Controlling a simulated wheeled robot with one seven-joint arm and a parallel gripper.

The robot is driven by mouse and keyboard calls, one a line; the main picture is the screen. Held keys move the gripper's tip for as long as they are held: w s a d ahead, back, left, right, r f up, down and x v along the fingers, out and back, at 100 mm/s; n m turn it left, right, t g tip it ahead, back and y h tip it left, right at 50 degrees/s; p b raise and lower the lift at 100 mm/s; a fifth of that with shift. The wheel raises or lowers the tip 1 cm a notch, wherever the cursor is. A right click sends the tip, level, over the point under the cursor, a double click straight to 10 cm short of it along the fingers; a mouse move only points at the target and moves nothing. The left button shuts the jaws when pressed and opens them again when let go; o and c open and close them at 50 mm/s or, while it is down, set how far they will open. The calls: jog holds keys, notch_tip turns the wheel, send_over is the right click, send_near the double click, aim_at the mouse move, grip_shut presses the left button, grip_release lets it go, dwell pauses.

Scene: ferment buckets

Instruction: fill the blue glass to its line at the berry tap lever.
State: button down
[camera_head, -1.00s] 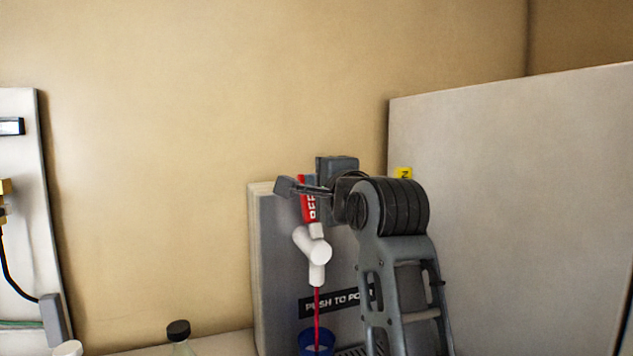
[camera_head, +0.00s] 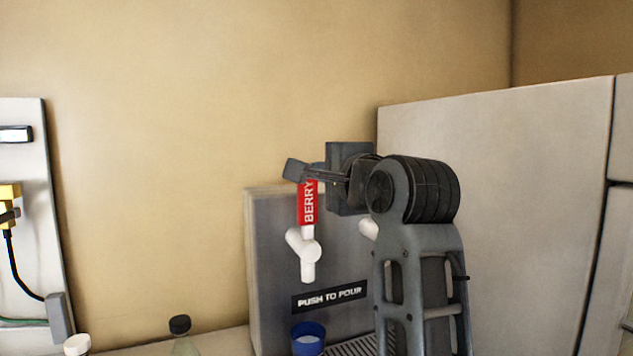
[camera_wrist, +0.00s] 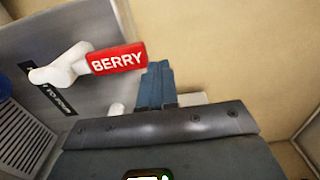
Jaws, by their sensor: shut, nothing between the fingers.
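The red BERRY lever (camera_head: 308,202) stands upright above its white tap (camera_head: 305,250). No stream falls from the spout. The blue glass (camera_head: 309,338) stands below the tap, cut by the bottom edge. Its fill line and level cannot be made out. My gripper (camera_head: 296,170) is shut and empty at the top of the lever; whether it touches is unclear. In the wrist view the shut fingers (camera_wrist: 158,82) are just right of the BERRY lever (camera_wrist: 118,59), with a small gap in the picture. A blue edge, probably the glass, shows at far left there.
The grey dispenser (camera_head: 270,270) carries a "PUSH TO POUR" label (camera_head: 330,297). A second white tap (camera_head: 369,229) is partly behind my arm. A slatted drip tray (camera_head: 352,347) lies below. A large pale cabinet (camera_head: 530,200) stands right; a dark-capped bottle (camera_head: 180,326) stands left.

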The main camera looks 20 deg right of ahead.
jog(key=shift+s+r+b, duration=0.1)
jog(key=shift+s+r, duration=0.3)
jog(key=shift+s, duration=0.4)
jog(key=shift+s+r+b, duration=0.1)
jog(key=shift+s+r, duration=0.25)
jog(key=shift+s, duration=0.5)
jog(key=shift+s+r+b, duration=0.1)
jog(key=shift+s+r, duration=0.3)
jog(key=shift+s, duration=0.4)
jog(key=s+f+n, duration=0.3)
jog(key=s+f, duration=0.1)
jog(key=f, duration=0.6)
jog(key=s+f+n+g, duration=0.1)
jog(key=s+f+n, duration=0.3)
jog(key=f, duration=0.6)
jog(key=s+f+n, duration=0.2)
jog(key=s+f, duration=0.3)
jog(key=f, duration=0.5)
jog(key=s+f+n+g, duration=0.1)
jog(key=s+f+n, duration=0.2)
jog(key=s+f, duration=0.35)
jog(key=s+f+n, duration=0.2)
jog(key=s+f, duration=0.1)
jog(key=s, duration=0.7)
jog(key=s+a+r+n+g, duration=0.1)
jog(key=s+n, duration=0.3)
jog(key=s, duration=1.2)
